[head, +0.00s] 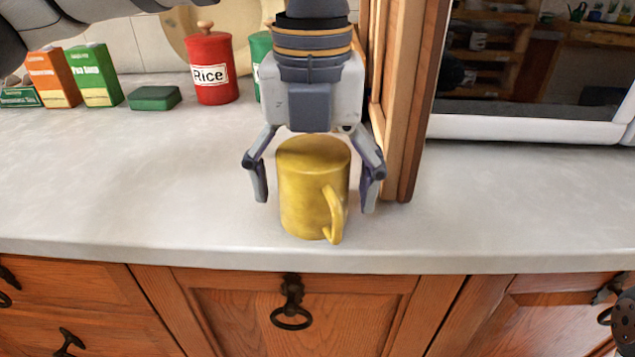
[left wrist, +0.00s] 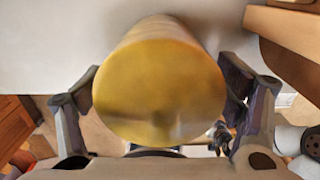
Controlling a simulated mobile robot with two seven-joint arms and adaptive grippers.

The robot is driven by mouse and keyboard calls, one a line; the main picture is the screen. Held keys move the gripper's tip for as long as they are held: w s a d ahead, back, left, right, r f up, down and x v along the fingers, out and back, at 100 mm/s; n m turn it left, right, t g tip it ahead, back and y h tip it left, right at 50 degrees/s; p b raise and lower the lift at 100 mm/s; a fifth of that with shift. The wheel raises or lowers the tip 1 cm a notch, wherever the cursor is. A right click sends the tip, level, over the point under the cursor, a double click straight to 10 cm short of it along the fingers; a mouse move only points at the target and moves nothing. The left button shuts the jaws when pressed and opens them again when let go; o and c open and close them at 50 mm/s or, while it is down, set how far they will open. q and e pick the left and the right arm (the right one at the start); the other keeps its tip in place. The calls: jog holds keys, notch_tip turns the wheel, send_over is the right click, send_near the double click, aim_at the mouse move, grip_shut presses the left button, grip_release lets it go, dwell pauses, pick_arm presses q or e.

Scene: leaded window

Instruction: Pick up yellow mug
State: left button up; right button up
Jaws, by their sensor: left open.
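The yellow mug (head: 308,195) stands upright on the counter near its front edge, its handle facing the front and slightly right. My left gripper (head: 314,190) is open above it, with one finger on each side of the mug and a visible gap at each side. In the left wrist view the mug (left wrist: 160,85) fills the middle, between the two open fingers (left wrist: 160,125). My right gripper is not clearly in view; a dark piece shows at the lower right edge of the head view.
A wooden panel (head: 405,110) stands close to the right of my left gripper. A red rice canister (head: 211,65), a green canister, a dark green box (head: 154,98) and several cartons stand at the back left. The counter (head: 130,180) left of the mug is clear.

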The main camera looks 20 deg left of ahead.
pick_arm(q)
jog(key=shift+f, duration=0.95)
jog(key=shift+r, duration=0.1)
jog(key=c, duration=1.4)
jog(key=shift+o, duration=0.2)
jog(key=shift+w+r, duration=0.1)
jog(key=shift+r, duration=0.05)
